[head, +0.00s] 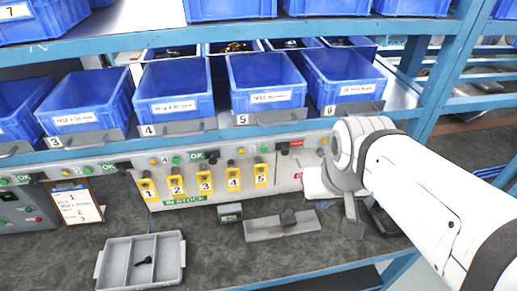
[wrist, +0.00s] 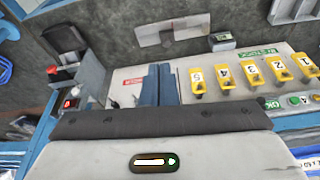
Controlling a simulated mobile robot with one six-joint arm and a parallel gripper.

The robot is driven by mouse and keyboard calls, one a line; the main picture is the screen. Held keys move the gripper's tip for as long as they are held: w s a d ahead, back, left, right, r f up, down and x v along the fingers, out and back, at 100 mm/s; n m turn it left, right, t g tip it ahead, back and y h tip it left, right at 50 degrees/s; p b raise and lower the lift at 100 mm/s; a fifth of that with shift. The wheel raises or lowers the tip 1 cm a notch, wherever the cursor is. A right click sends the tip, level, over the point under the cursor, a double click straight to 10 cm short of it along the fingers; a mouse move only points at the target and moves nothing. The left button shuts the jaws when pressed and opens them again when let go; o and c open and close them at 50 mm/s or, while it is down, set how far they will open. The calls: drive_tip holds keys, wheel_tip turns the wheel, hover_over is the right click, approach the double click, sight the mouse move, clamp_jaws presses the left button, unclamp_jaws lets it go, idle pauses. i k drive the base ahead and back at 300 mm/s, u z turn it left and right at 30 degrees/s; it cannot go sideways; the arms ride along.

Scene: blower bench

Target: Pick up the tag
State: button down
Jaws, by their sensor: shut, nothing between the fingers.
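Several yellow numbered tags hang in a row on the pale front panel above the bench; tag 1 (head: 148,189) is leftmost and tag 5 (head: 260,174) rightmost in the head view. In the wrist view the order is reversed, with tag 5 (wrist: 196,80) nearest my gripper and tag 1 (wrist: 306,65) at the right edge. Which one is meant does not show. My gripper (wrist: 158,70) is shut and empty, its blue fingers side by side, left of tag 5 in the wrist view. In the head view my arm hides the fingers.
A grey tray (head: 112,264) with a black bolt (head: 143,262) is at the bench's front left. A flat grey plate with a dark knob (head: 288,217) and a small display box (head: 230,213) lie below the tags. Blue bins (head: 175,90) fill the shelf above. A clipboard (head: 78,203) leans at left.

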sight(260, 180)
drive_tip(key=u, duration=0.1)
drive_tip(key=k, duration=0.5)
drive_tip(key=z, duration=1.4)
drive_tip(key=k, duration=1.2)
drive_tip(key=u, duration=1.45)
drive_tip(key=i, duration=1.05)
drive_tip(key=u, duration=0.05)
